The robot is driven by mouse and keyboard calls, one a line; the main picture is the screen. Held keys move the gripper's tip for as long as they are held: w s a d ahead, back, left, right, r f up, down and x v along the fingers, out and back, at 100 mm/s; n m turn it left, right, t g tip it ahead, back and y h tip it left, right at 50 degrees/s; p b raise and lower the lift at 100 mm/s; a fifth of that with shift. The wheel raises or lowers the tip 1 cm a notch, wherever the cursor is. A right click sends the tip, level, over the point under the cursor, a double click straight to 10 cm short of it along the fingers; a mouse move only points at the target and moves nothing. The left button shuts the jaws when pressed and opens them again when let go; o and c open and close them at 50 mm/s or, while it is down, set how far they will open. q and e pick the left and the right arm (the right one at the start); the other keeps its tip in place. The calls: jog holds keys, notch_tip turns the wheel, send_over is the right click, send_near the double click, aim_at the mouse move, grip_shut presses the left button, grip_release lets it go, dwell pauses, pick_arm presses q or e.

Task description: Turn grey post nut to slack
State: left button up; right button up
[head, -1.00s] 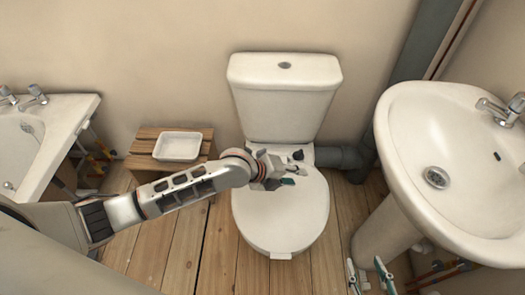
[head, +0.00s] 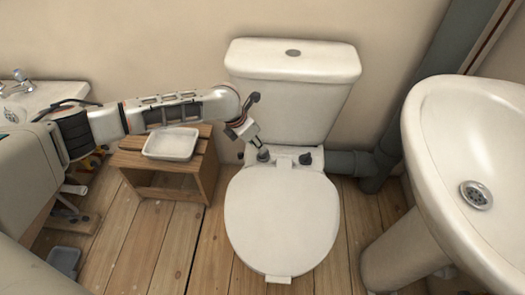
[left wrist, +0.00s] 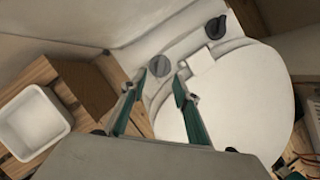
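The toilet (head: 283,215) has a closed white lid. Two round hinge-post nuts sit behind the lid. The grey post nut (head: 263,155) is on the left and a darker nut (head: 305,158) is on the right. In the left wrist view, the grey nut (left wrist: 160,66) lies just beyond and between the two green fingertips, and the dark nut (left wrist: 216,27) is farther off. My left gripper (head: 257,144) is close above the grey nut, pointing down at it. Its fingers (left wrist: 160,82) are apart with nothing between them. My right gripper is out of view.
The white cistern (head: 292,90) rises behind the nuts. A wooden stool (head: 195,180) bearing a white tray (head: 172,156) stands left of the toilet. A washbasin (head: 480,130) is at right, and a grey waste pipe (head: 350,162) runs behind the toilet.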

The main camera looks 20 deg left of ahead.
aim_at(259, 156)
pick_arm(q)
jog(key=x, duration=0.1)
jog(key=b+x, duration=0.1)
jog(key=x, duration=0.3)
jog(key=shift+s+f, duration=0.3)
jog(key=shift+s, duration=0.05)
jog(key=shift+w+d+f+b, duration=0.1)
jog(key=shift+w+f+b, duration=0.2)
jog(key=shift+f+b, duration=0.2)
jog(key=shift+w, duration=0.2)
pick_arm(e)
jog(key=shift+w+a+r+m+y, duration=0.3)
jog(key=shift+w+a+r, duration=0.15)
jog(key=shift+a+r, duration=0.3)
pick_arm(q)
grip_shut()
